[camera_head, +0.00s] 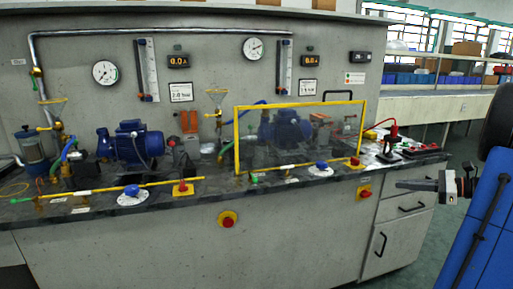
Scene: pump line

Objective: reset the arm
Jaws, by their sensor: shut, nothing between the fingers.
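My gripper (399,184) is at the right of the head view, held level and pointing left. Its dark fingers are shut with nothing between them. It appears in front of the drawer cabinet (400,228), to the right of the pump bench (190,240). I cannot tell how far its tips are from the cabinet front. Most of my arm behind the wrist is hidden or outside the picture.
The bench carries blue pumps (131,142), a yellow guard frame (237,140), yellow levers and a red emergency stop (228,221) on its front. Red leads (393,133) lie at the right end. Green floor (463,142) is clear beyond the cabinet.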

